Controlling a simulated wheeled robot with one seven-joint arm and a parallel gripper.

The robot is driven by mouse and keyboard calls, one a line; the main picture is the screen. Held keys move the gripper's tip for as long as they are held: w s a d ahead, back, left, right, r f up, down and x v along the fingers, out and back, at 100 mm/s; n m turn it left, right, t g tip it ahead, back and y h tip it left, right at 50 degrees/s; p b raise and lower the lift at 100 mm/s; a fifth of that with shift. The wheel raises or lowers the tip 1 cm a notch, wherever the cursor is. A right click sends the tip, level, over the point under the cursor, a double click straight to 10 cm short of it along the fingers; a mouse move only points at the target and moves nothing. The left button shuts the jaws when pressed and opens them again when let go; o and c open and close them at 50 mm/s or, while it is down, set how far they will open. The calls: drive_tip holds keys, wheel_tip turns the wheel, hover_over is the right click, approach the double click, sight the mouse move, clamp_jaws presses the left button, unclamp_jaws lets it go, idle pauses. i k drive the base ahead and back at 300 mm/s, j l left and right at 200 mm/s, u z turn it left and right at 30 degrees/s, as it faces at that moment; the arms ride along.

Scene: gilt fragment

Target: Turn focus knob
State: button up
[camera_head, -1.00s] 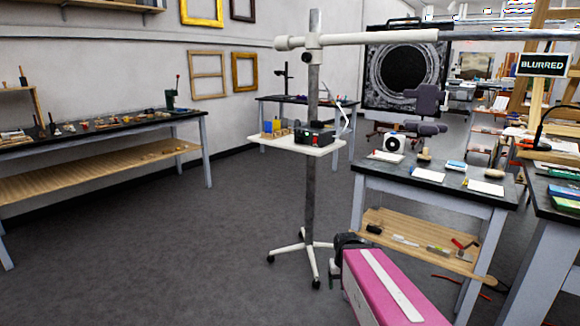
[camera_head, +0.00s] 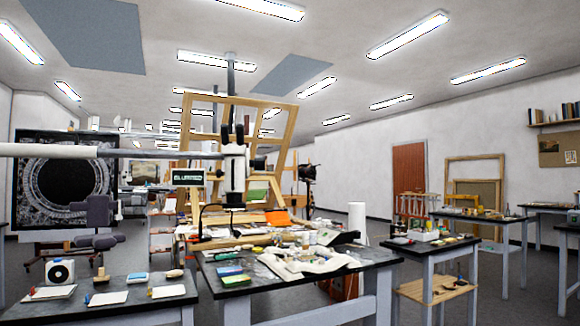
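A white stereo microscope (camera_head: 234,172) with black eyepieces hangs at the end of a long white boom arm (camera_head: 85,151), over the cluttered dark-topped table. A dark knob (camera_head: 258,163) sticks out from its right side; it is small, and I cannot tell its markings. A sign (camera_head: 188,177) just left of the microscope reads "BLURRED". My gripper is not in view, so its state does not show.
The cluttered table (camera_head: 208,278) stands in front of the microscope, with a smaller dark table (camera_head: 30,312) at its left. A wooden easel frame (camera_head: 245,115) rises behind. Further tables (camera_head: 425,247) stand at right, with grey floor between them.

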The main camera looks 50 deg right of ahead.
sight(259, 163)
drive_tip(key=k+l+z, duration=0.1)
drive_tip(key=l+z, duration=0.15)
drive_tip(key=k+l+z, duration=0.1)
drive_tip(key=l+z, duration=0.15)
drive_tip(key=k+l+z, duration=0.1)
drive_tip(key=l+z, duration=0.15)
drive_tip(key=k+l, duration=0.1)
drive_tip(key=l, duration=0.8)
drive_tip(key=k+l+z, duration=0.15)
drive_tip(key=l, duration=0.75)
drive_tip(key=i, duration=0.05)
